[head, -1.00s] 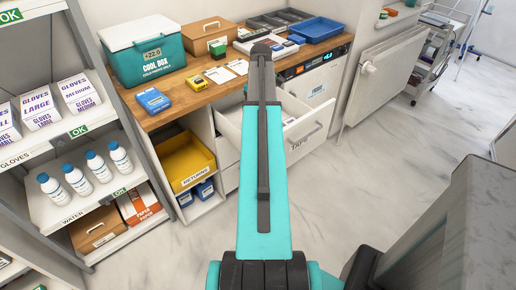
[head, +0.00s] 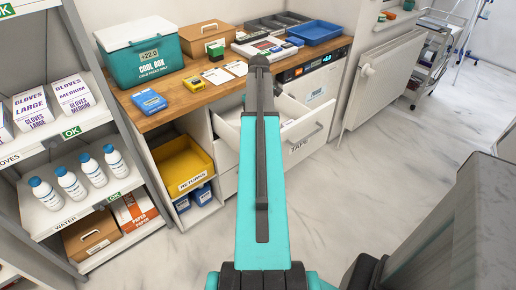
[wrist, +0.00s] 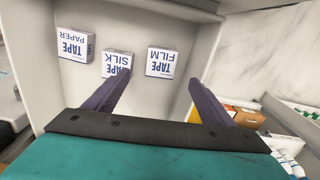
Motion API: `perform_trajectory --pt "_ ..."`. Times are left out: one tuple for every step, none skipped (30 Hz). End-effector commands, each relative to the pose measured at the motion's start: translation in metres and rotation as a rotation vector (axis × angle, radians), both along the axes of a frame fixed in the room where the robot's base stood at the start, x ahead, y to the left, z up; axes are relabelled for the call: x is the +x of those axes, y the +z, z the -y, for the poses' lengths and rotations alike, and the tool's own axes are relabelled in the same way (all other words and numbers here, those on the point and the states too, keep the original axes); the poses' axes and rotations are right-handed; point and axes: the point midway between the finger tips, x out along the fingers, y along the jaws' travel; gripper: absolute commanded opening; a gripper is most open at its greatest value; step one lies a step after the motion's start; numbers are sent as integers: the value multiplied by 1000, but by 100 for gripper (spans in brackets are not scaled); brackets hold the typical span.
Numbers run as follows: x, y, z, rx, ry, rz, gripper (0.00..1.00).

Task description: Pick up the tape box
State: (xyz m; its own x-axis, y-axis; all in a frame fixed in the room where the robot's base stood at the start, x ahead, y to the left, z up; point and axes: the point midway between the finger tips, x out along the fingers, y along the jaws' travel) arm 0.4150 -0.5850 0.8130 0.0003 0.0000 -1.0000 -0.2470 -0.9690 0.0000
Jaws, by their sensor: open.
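Three white tape boxes with blue lettering lie in an open drawer, seen in the wrist view. The paper tape box (wrist: 75,44) is at left, the silk tape box (wrist: 116,63) in the middle and the film tape box (wrist: 164,61) at right. My gripper (wrist: 159,78) is open and empty. Its left finger overlaps the silk box's lower right corner in the picture; I cannot tell whether it touches. Its right finger is to the right of the film box. In the head view the drawer (head: 298,147) is labelled TAPE, and my arm hides most of its inside.
The wooden counter (head: 170,112) above the drawer holds a cool box (head: 142,58), a blue tray (head: 316,31) and small devices. A yellow returns bin (head: 184,165) sits left of the drawer. Shelves (head: 92,122) stand at left.

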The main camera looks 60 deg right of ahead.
Motion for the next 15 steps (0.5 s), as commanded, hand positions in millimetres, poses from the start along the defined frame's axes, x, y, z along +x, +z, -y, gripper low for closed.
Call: perform_trajectory --pt "0 -5 0 1 0 -1 77" --pt "0 -7 -1 2 0 -1 77" --pt "0 -11 -1 2 0 -1 77" --pt "-1 -15 -1 1 0 -1 77" --pt "-1 -18 0 1 0 -1 77" --pt "-1 -24 -1 1 -1 -1 77" --pt "-1 -27 -1 2 -1 -1 77" --pt "-1 -30 0 2 -1 -1 77" --pt "-1 -35 0 1 -1 -1 77" --pt "-1 -39 0 1 -1 -1 77" --pt "-1 -42 0 1 -1 -1 77" --pt "-1 -47 0 2 -1 -1 77" --pt "-1 -51 0 2 -1 -1 77" --pt "-1 -54 0 1 -1 -1 77" --pt "0 -59 0 1 -1 -1 77"
